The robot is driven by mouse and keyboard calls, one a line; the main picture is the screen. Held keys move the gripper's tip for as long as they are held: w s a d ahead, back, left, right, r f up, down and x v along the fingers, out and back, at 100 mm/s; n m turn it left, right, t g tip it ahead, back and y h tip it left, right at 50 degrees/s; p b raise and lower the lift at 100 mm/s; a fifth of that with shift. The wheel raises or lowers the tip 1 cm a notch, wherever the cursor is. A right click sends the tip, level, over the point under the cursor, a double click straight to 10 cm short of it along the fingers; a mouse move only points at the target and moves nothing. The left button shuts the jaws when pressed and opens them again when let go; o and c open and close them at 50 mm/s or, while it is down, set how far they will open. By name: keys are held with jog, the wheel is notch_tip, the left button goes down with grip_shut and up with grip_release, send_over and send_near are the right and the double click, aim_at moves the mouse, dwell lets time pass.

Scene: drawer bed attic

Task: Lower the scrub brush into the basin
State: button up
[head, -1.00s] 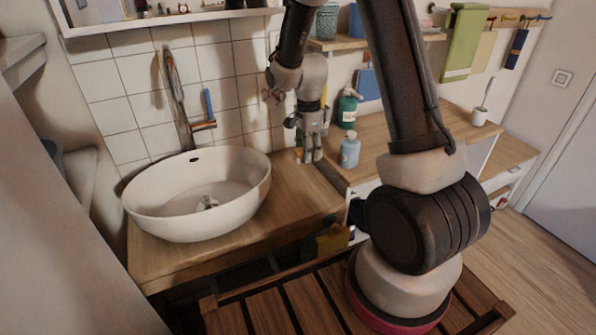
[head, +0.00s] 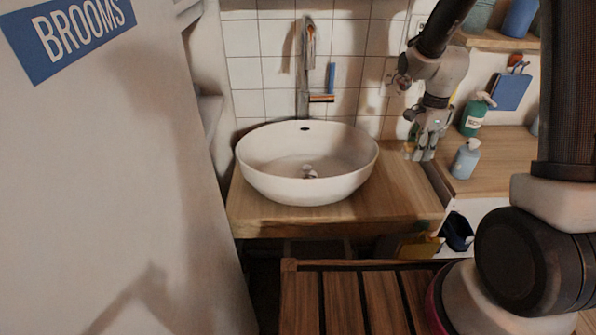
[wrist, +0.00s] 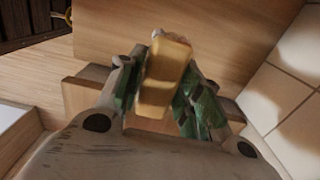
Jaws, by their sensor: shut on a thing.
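The scrub brush shows in the wrist view as a tan wooden block (wrist: 166,70) with a pale end. My gripper (wrist: 160,92) is shut on it, with green-padded fingers on either side. In the head view my gripper (head: 423,153) points down just above the wooden counter, to the right of the basin. The brush is hard to make out there behind the fingers. The white oval basin (head: 268,182) sits on the counter, with a drain fitting at its bottom. No brush shows inside it.
A tap (head: 304,70) with a blue-marked lever stands behind the basin. A green pump bottle (head: 473,118) and a blue bottle (head: 465,160) stand right of my gripper. A tall panel marked BROOMS (head: 130,190) is at left. A slatted wooden surface (head: 340,300) lies in front.

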jog(key=s+a+r, duration=0.3)
jog(key=a, duration=0.7)
jog(key=s+a+r, duration=0.3)
jog(key=a, duration=0.8)
jog(key=s+a+r, duration=0.3)
jog(key=a, duration=0.7)
jog(key=shift+s+a+r, duration=0.15)
jog(key=shift+a, duration=0.1)
jog(key=shift+f, duration=5.2)
jog(key=shift+f, duration=0.15)
